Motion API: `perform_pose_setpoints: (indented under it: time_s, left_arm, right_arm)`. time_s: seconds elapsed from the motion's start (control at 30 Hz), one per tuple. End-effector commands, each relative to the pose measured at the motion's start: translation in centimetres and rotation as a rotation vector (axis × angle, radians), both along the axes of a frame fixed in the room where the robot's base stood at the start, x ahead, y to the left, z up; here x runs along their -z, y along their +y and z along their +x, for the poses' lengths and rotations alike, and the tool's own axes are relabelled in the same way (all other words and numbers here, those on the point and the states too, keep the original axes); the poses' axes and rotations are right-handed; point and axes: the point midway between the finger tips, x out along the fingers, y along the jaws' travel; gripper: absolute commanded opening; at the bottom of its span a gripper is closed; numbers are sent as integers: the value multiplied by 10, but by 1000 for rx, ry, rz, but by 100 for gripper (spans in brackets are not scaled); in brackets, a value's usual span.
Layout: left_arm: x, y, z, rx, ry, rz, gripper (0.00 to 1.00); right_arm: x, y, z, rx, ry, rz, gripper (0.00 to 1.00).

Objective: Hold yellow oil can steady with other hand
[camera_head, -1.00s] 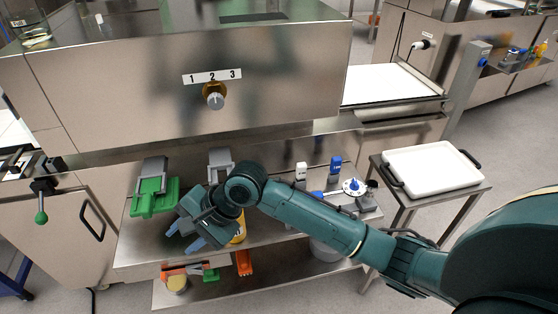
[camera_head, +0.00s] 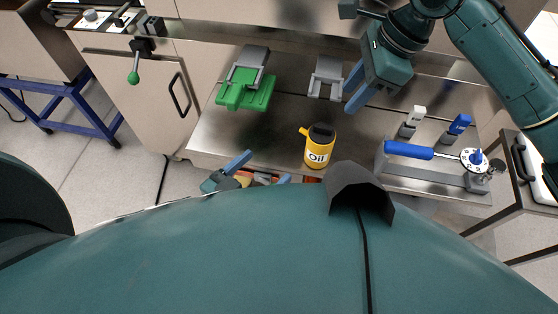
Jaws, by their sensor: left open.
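The yellow oil can (camera_head: 319,153) stands upright on the steel shelf, with a black cap, a spout to the left and "Oil" on its side. My left gripper (camera_head: 260,171) is open at the front edge of the shelf, left of the can and apart from it.
Orange items show below the front edge.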

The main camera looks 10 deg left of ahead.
Motion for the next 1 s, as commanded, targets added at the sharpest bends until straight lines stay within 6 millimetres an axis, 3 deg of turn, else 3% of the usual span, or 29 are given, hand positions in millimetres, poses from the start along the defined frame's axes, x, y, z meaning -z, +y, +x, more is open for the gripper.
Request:
perform_pose_setpoints:
  time_s: [0.2, 0.4, 0.67, 1.0]
  left_arm:
    - [28, -23, 28, 229, -128, -2, 79]
    - [48, -21, 40, 368, -161, 13, 79]
    - [53, -29, 51, 408, -166, 15, 79]
    - [53, -78, 93, 405, -165, 15, 79]
  right_arm:
    - [0, 0, 0, -1, -1, 1, 36]
    - [0, 0, 0, -1, -1, 1, 36]
    - [0, 0, 0, -1, -1, 1, 36]
    - [0, 0, 0, -1, -1, 1, 36]
